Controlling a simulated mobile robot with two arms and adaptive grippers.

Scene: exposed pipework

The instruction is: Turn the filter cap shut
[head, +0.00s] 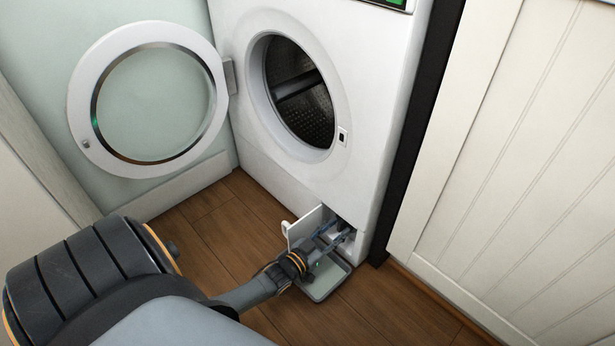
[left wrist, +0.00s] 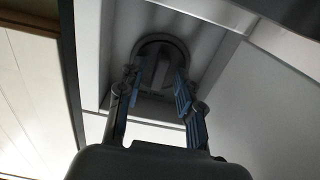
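The filter cap (left wrist: 160,50) is a dark round cap with a raised grip bar, set in a pale recess at the bottom of the washing machine. It shows in the left wrist view. In the head view my left gripper (head: 336,240) reaches into the low opening and hides the cap. In the left wrist view my left gripper (left wrist: 158,82) points at the cap, one blue-padded finger on each side of the grip bar. The fingers are apart, with gaps beside the bar; whether a tip touches the cap's rim is unclear. My right gripper is out of view.
The washing machine (head: 357,142) has its round door (head: 84,98) swung open to the left. A small white flap (head: 303,226) stands open beside the low opening. A shallow tray (head: 325,289) lies on the wooden floor below it. White panelling (head: 500,160) stands close on the right.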

